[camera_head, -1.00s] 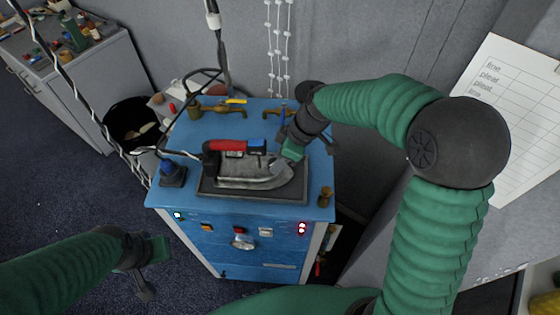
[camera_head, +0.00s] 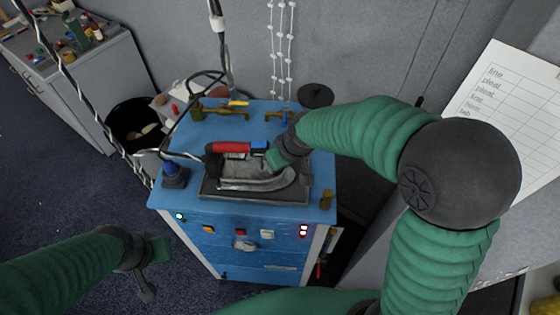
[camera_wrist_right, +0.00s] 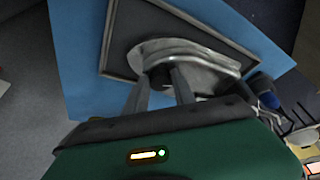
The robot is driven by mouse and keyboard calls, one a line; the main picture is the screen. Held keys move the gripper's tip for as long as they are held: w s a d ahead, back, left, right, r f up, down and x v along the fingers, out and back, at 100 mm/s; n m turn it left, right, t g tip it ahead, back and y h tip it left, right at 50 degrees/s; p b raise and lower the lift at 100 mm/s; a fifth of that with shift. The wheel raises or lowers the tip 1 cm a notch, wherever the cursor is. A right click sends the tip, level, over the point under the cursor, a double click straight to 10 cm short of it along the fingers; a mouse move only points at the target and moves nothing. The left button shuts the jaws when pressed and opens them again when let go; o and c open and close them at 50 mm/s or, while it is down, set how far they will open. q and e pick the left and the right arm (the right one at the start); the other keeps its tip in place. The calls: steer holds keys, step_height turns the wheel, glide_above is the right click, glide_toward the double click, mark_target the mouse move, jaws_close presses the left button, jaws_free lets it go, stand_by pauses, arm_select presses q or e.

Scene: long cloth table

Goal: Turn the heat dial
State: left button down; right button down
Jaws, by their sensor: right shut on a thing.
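A grey metal iron (camera_head: 255,182) with a red handle (camera_head: 230,148) lies on a dark tray (camera_head: 215,192) on top of a blue cabinet. A small dark round dial (camera_wrist_right: 160,76) shows on the iron in the right wrist view. My right gripper (camera_head: 266,166) reaches down over the iron, beside the handle. In the right wrist view its two fingers (camera_wrist_right: 162,88) are shut on the dial, which they partly hide. My left gripper (camera_head: 148,278) hangs low at the left, away from the cabinet; its finger opening is unclear.
The blue cabinet (camera_head: 250,262) has lights, buttons and a silver knob (camera_head: 244,245) on its front. A black bin (camera_head: 130,122) and grey drawers (camera_head: 85,75) are at the left.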

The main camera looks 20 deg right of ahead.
stand_by(0.3)
steer(key=c, duration=1)
jaws_free()
steer(key=shift+a, duration=0.1)
steer(key=shift+c, duration=0.2)
steer(key=b+v, duration=0.1)
steer(key=v, duration=1.5)
steer(key=shift+r, duration=0.4)
